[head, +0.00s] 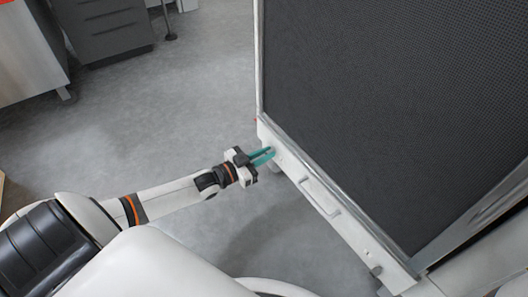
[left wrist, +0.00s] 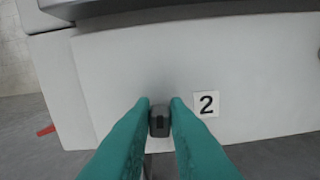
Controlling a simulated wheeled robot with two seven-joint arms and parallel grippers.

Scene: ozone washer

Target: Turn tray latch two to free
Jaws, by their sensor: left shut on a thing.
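A dark grey latch (left wrist: 159,121) stands out from the white tray front (left wrist: 130,65), just left of a label with the number 2 (left wrist: 206,104). My left gripper (left wrist: 159,112) has its teal fingers on both sides of the latch and is shut on it. In the head view the left gripper (head: 263,155) reaches the left end of the white tray front (head: 318,190); its fingers hide this latch there. Another latch (head: 375,270) shows at the right end of the same front. My right gripper is in neither view.
The washer's large dark mesh panel (head: 400,100) rises above the tray front, which has a handle (head: 320,198) in its middle. A grey drawer cabinet (head: 103,30) stands at the back left. The floor (head: 170,110) to the left of the washer is clear.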

